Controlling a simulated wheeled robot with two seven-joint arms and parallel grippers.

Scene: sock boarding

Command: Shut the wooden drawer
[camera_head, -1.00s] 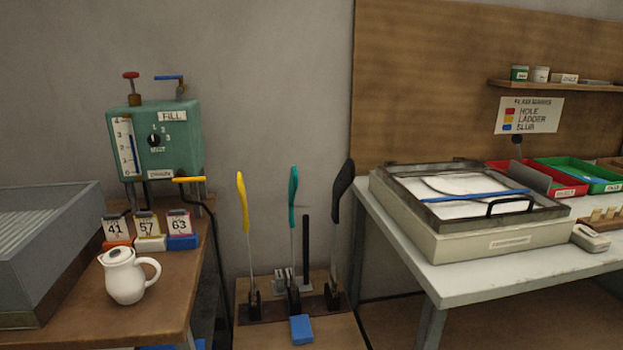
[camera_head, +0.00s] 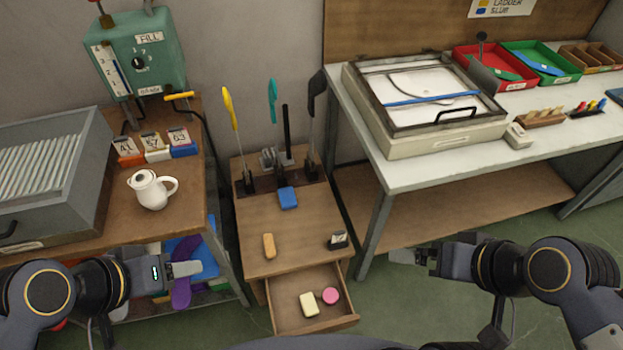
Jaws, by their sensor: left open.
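The wooden drawer (camera_head: 286,319) stands pulled out at the front of a small wooden cabinet (camera_head: 290,227) in the lower middle. A cream block (camera_head: 308,304) and a pink round piece (camera_head: 330,295) lie inside it. My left gripper (camera_head: 198,268) is open and empty, to the left of the drawer and apart from it. My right gripper (camera_head: 393,256) is to the right of the drawer, also apart from it. Its fingers show small and pale, and I cannot tell whether they are open.
On the cabinet top lie a blue block (camera_head: 288,198), an orange-tan block (camera_head: 269,246) and a small dark holder (camera_head: 338,240); upright tools stand behind. A wooden table with a white jug (camera_head: 150,190) is at left. A white table (camera_head: 425,158) is at right. Green floor (camera_head: 400,310) is free beside the drawer.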

